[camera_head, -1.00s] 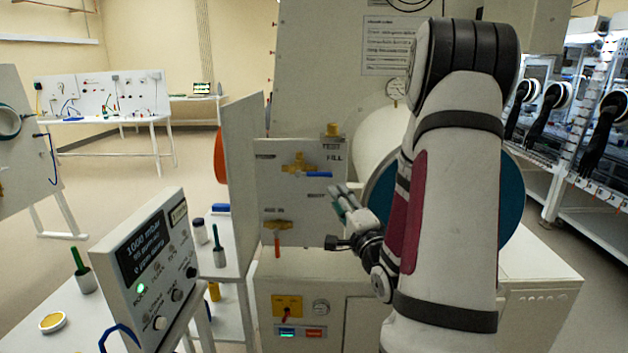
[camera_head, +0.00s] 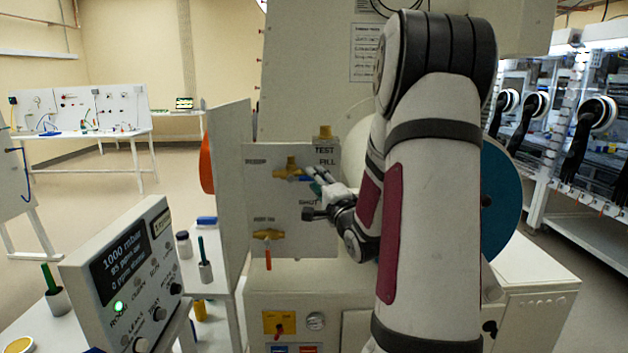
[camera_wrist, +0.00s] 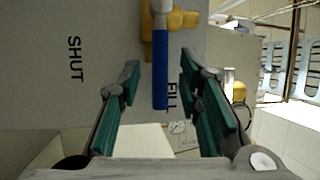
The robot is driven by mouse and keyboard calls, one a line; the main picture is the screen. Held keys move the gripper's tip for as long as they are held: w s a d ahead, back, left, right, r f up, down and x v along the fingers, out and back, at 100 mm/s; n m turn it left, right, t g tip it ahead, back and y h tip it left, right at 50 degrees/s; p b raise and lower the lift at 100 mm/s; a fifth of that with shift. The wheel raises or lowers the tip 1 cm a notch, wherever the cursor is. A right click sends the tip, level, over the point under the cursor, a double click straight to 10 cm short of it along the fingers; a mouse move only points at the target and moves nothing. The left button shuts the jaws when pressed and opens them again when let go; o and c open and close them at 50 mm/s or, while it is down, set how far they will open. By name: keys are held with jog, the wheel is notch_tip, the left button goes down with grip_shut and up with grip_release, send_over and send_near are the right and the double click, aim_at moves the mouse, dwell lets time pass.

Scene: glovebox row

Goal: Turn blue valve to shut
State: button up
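The blue valve handle (camera_wrist: 160,75) sits on a brass valve body (camera_wrist: 178,20) fixed to a grey panel (camera_head: 262,205). In the head view the blue handle (camera_head: 287,178) lies about level, from the brass body (camera_head: 291,165) toward the FILL label, and is partly hidden by my gripper. The SHUT label is lower on the panel. My gripper (camera_head: 313,178) is at the panel beside the handle's free end. In the wrist view my gripper (camera_wrist: 158,72) is open, with its green-padded fingers on either side of the handle and gaps between.
An orange-red handle on a second brass valve (camera_head: 268,236) hangs below on the same panel. A brass fitting (camera_head: 325,133) stands on the panel's top edge. A display box (camera_head: 125,275) stands at the front left. A white side panel (camera_head: 230,185) stands left of the valves.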

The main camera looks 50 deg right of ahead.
jog(key=shift+x, duration=0.75)
grip_shut()
jog(key=shift+w+f, duration=0.1)
jog(key=shift+w, duration=0.05)
